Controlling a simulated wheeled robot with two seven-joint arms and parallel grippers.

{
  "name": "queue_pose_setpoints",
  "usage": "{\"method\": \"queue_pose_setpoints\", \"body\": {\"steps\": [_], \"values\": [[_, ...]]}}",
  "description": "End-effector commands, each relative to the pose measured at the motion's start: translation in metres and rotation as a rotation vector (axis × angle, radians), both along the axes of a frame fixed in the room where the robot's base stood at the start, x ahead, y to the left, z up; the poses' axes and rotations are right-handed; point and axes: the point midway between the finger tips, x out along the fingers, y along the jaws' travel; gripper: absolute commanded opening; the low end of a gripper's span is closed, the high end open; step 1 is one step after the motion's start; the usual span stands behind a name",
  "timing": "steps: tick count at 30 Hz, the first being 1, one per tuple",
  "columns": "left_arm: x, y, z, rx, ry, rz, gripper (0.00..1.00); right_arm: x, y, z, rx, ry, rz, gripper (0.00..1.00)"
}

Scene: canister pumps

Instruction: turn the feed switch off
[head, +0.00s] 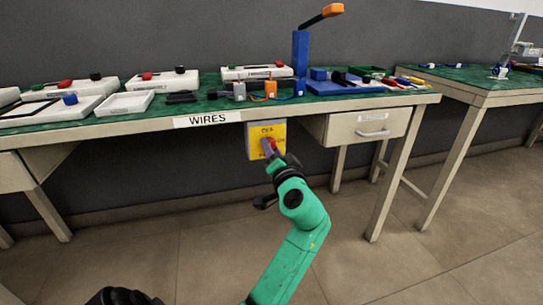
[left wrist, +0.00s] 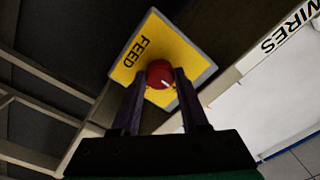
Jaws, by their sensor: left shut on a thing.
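The feed switch is a yellow plate (head: 253,141) on a grey box under the table's front edge. Its round red knob (head: 271,141) is partly hidden by my gripper. In the left wrist view, the yellow plate (left wrist: 182,45) reads FEED, and the red knob (left wrist: 160,72) has a white mark pointing toward the lower right of the picture. My left gripper (head: 269,148) is at the plate. In the left wrist view, the left gripper (left wrist: 161,82) is shut on the knob, one finger at each side.
The green-topped table (head: 210,103) carries white trays, fixtures and a blue stand (head: 300,55) with an orange handle. A WIRES label (head: 207,119) is on its front edge, left of the switch. A drawer (head: 368,125) hangs to the right. The floor below is clear.

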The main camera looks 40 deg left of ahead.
Motion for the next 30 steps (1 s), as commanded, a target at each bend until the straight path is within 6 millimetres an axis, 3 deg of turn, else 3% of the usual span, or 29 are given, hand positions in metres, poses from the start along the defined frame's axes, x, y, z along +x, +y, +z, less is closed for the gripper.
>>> {"method": "queue_pose_setpoints", "body": {"steps": [17,18,19,20,30], "values": [[0.0000,0.0000,-0.0021,-0.025,-0.026,0.002,0.00,0.0001,0.0004,-0.0047,0.006,-0.007,-0.005,0.00],[0.0000,0.0000,-0.0021,-0.025,-0.026,0.002,0.59,0.0001,0.0004,-0.0047,0.006,-0.007,-0.005,0.00],[0.0000,0.0000,-0.0020,-0.023,-0.025,0.001,0.71,0.0001,0.0004,-0.0047,0.006,-0.007,-0.005,0.00],[0.0000,-0.0001,-0.0018,-0.023,-0.025,0.001,0.74,0.0001,0.0004,-0.0048,0.006,-0.007,-0.005,0.00],[-0.0014,-0.0022,-0.0005,-0.021,-0.027,0.000,0.74,0.0001,0.0002,-0.0044,0.005,-0.006,-0.004,0.00]]}}
